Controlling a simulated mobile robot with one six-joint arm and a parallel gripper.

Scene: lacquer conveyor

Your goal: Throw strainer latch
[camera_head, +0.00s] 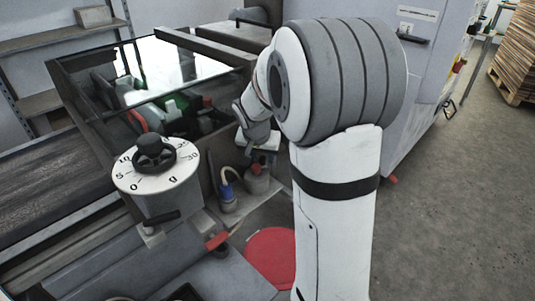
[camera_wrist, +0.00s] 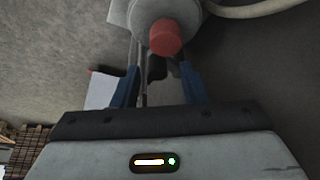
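My gripper (camera_wrist: 160,84) shows in the wrist view as two blue fingers set apart, with a gap between them. A small dark piece (camera_wrist: 156,68) shows between or beyond the fingers; I cannot tell whether it is the strainer latch, and neither finger clearly touches it. Just beyond is a grey rounded housing (camera_wrist: 143,12) with a red cylindrical end (camera_wrist: 165,37). In the head view my arm reaches down beside the machine, above a grey pot with a reddish top (camera_head: 257,180). My fingertips are not clear there, and no latch can be made out.
A dial post (camera_head: 157,178) with a black handwheel stands to the left. A red-tipped lever (camera_head: 217,241) and a red disc (camera_head: 272,256) lie lower down. Open floor (camera_head: 450,190) is at right.

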